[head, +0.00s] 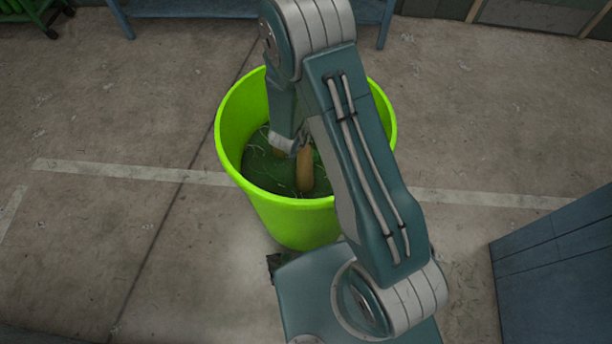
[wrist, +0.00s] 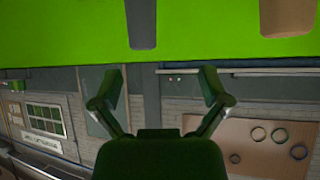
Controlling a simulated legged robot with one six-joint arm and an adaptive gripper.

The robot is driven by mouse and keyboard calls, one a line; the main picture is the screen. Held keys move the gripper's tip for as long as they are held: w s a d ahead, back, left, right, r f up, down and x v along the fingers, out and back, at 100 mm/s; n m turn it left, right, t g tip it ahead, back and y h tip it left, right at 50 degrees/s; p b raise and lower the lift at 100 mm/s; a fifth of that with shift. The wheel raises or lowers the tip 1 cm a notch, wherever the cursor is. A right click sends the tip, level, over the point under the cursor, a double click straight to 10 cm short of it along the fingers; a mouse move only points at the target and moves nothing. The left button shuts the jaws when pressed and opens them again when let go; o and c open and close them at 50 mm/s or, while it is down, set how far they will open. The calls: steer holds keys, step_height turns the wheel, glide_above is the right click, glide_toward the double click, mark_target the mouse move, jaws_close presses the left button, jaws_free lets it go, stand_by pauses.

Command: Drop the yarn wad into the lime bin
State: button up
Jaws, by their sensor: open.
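The lime bin (head: 300,218) stands upright on the floor in the head view, with my arm reaching over and partly covering it. Inside lies a dark green mass (head: 268,178) with thin pale strands; I cannot tell whether it is the yarn wad or other contents. No separate yarn wad shows clearly. In the wrist view my gripper (wrist: 162,86) has its two fingers spread wide, with nothing between them. A lime surface (wrist: 200,50), seemingly the bin, fills the top of that view beyond the fingers.
A tan, rounded piece (head: 305,170) stands in the bin. A blue-grey cabinet (head: 555,265) is at the right and a blue bench (head: 245,8) at the back. The floor left of the bin is clear. A board with rings (wrist: 265,148) shows in the wrist view.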

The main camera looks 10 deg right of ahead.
steer(key=v, duration=1.1)
steer(key=shift+s+a, duration=0.15)
steer(key=shift+a, duration=0.1)
steer(key=shift+r, duration=0.1)
